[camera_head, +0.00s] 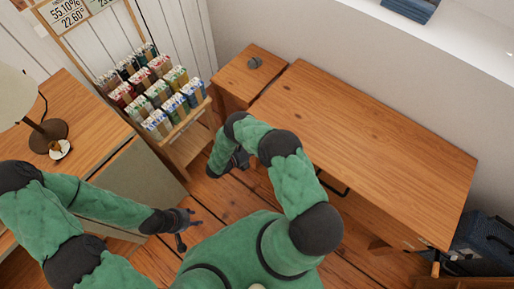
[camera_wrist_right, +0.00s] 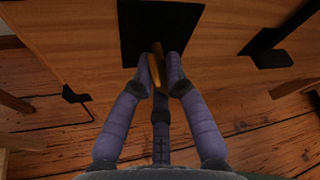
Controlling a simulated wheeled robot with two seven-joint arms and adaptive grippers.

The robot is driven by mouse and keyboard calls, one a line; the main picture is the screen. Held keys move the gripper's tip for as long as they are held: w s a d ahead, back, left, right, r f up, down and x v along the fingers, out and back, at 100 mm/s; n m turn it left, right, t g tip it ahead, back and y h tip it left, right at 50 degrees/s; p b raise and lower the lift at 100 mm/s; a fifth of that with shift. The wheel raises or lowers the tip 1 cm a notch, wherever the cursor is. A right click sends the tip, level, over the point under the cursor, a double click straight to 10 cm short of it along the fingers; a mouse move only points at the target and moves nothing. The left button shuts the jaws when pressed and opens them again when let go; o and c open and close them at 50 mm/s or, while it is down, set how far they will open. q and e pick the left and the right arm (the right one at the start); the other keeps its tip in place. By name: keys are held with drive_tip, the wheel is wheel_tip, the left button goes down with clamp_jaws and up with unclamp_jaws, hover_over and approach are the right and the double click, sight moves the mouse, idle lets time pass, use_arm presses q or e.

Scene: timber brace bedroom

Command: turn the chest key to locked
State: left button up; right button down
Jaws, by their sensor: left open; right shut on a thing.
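In the right wrist view, a gold key (camera_wrist_right: 157,66) stands out from a black plate (camera_wrist_right: 150,24) on a wooden front (camera_wrist_right: 90,48). My right gripper (camera_wrist_right: 160,78) is shut on the key, its purple-grey fingers closed around it from both sides. The fingers hide part of the key, and I cannot tell its exact turn. In the head view, my right gripper (camera_head: 239,160) is low beside the wooden furniture, and the key does not show there. My left gripper (camera_head: 187,223) is open and empty over the floor, away from the key.
A long wooden table (camera_head: 370,140) and a small wooden cabinet (camera_head: 245,75) with a dark knob (camera_head: 254,63) stand along the wall. A rack of colourful packets (camera_head: 155,90) stands at left. A lamp (camera_head: 45,133) is on another wooden top. Black handles (camera_wrist_right: 270,45) flank the plate.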

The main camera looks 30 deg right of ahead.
drive_tip(key=n+h, duration=0.1)
drive_tip(key=n, duration=0.1)
drive_tip(key=n+g+h, duration=0.1)
drive_tip(key=n, duration=0.1)
drive_tip(key=shift+f+g, duration=0.2)
drive_tip(key=shift+g, duration=0.1)
drive_tip(key=shift+n+h, duration=0.7)
drive_tip(key=shift+n, duration=1.1)
drive_tip(key=c, duration=1.3)
unclamp_jaws()
drive_tip(key=a, duration=1.2)
